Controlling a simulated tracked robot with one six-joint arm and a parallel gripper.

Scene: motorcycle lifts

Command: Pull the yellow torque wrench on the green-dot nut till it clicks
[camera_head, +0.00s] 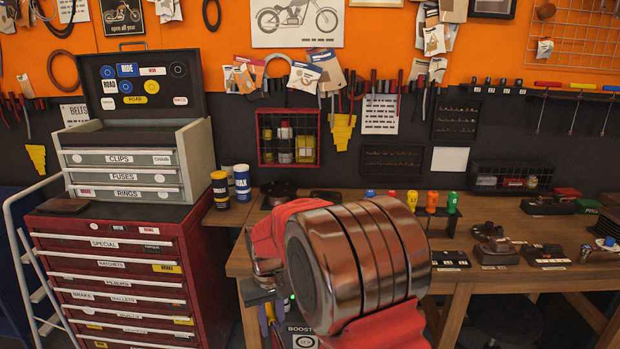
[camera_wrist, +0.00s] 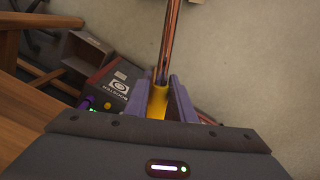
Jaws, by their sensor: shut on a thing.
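In the wrist view, my gripper (camera_wrist: 164,88) is shut on the yellow grip (camera_wrist: 158,106) of a long tool, which looks like the torque wrench. Its fingers lie on both sides of the grip. A shiny copper-coloured shaft (camera_wrist: 172,40) runs from the grip up and out of the top of the picture. The wrench's far end and the green-dot nut are not in view.
A wooden workbench (camera_head: 480,250) stands behind my arm, with small parts on it. A red drawer cabinet (camera_head: 120,270) stands at the left. In the wrist view a dark box with a white label (camera_wrist: 120,87) lies left of my gripper; pale floor (camera_wrist: 250,60) lies open to the right.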

